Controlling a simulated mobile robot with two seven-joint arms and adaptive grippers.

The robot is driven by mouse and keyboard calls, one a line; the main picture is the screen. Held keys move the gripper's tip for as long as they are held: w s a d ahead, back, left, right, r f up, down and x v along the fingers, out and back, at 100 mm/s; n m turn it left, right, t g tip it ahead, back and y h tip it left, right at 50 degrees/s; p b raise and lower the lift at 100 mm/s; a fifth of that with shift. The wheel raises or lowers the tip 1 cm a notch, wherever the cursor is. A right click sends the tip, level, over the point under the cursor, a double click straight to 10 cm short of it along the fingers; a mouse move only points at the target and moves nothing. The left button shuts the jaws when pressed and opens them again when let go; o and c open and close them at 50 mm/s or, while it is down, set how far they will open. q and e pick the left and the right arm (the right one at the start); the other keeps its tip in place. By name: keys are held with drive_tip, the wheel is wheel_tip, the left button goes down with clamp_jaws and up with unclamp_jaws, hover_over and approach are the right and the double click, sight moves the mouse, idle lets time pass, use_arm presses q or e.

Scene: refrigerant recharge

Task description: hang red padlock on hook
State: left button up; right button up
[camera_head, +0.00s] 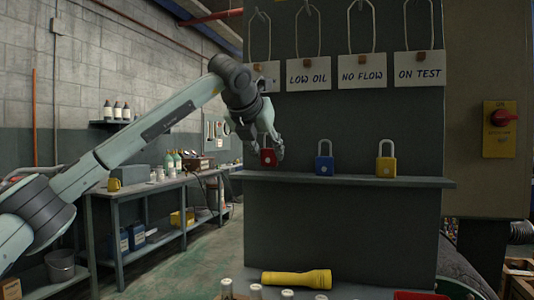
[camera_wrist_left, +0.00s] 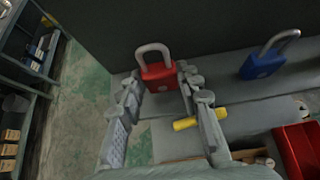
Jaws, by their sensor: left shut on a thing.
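The red padlock (camera_head: 268,157) is at the left end of the grey shelf, its shackle pointing up. In the wrist view the red padlock (camera_wrist_left: 158,75) sits between the two fingertips of my left gripper. My left gripper (camera_head: 267,151) is shut on it, coming from the upper left; in the wrist view its fingers (camera_wrist_left: 162,90) lie on either side of the body. I cannot tell whether the padlock still touches the shelf. Wire loops of the tags hang at the top of the panel, from hooks (camera_head: 308,5) cut by the frame edge. My right gripper is not in view.
A blue padlock (camera_head: 324,159) and a yellow padlock (camera_head: 386,160) stand on the shelf (camera_head: 350,180) to the right. Tags reading LOW OIL (camera_head: 308,73), NO FLOW (camera_head: 362,70) and ON TEST (camera_head: 419,68) hang above. A yellow flashlight (camera_head: 296,279) lies below.

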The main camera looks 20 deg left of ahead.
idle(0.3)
use_arm(q)
drive_tip(key=shift+s+b, duration=0.25)
drive_tip(key=shift+b, duration=0.1)
drive_tip(key=shift+s+f+b, duration=0.1)
drive_tip(key=shift+s+b, duration=0.7)
drive_tip(key=shift+s, duration=0.2)
drive_tip(key=s+b, duration=0.3)
drive_tip(key=s, duration=0.3)
drive_tip(key=shift+a, duration=0.15)
